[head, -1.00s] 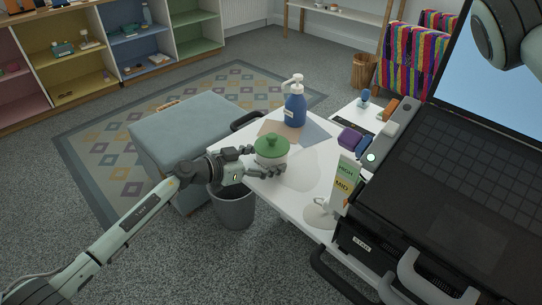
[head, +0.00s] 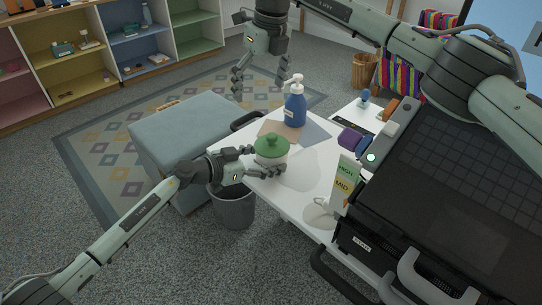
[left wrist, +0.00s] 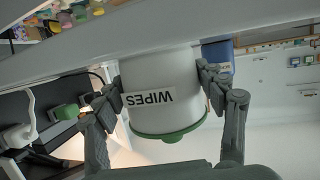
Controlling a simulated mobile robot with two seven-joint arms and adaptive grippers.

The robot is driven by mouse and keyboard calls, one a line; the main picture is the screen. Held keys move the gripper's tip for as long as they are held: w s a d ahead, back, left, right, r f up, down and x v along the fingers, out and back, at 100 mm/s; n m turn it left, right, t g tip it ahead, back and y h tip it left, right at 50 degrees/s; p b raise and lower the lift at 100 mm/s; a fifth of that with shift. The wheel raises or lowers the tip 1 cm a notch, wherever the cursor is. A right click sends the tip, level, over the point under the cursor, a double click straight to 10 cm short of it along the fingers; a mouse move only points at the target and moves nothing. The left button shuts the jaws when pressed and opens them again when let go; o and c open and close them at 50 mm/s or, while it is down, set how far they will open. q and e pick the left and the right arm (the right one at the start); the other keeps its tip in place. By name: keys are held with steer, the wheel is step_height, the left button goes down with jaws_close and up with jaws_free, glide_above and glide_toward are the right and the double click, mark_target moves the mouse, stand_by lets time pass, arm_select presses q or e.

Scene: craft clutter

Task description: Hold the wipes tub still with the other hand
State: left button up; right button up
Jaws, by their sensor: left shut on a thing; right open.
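The wipes tub (head: 272,150) is white with a green lid and stands upright on the white table. My left gripper (head: 262,163) is shut around the side of the tub. In the left wrist view the tub (left wrist: 160,80), labelled WIPES, appears upside down with a finger against each side. My right gripper (head: 259,82) is open and empty, fingers pointing down, in the air above and behind the tub, left of the blue pump bottle (head: 295,108).
The white table (head: 265,195) also carries a HIGH/MID sign (head: 344,180) and a purple block (head: 350,139). A grey bin (head: 233,208) stands below the table's left edge. A grey-blue ottoman (head: 180,130) is to the left.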

steer(key=g+h, duration=0.1)
steer(key=h, duration=0.1)
glide_above(272, 135)
step_height(272, 135, down, 5)
steer(key=shift+f, duration=3.95)
steer(key=shift+c, duration=0.2)
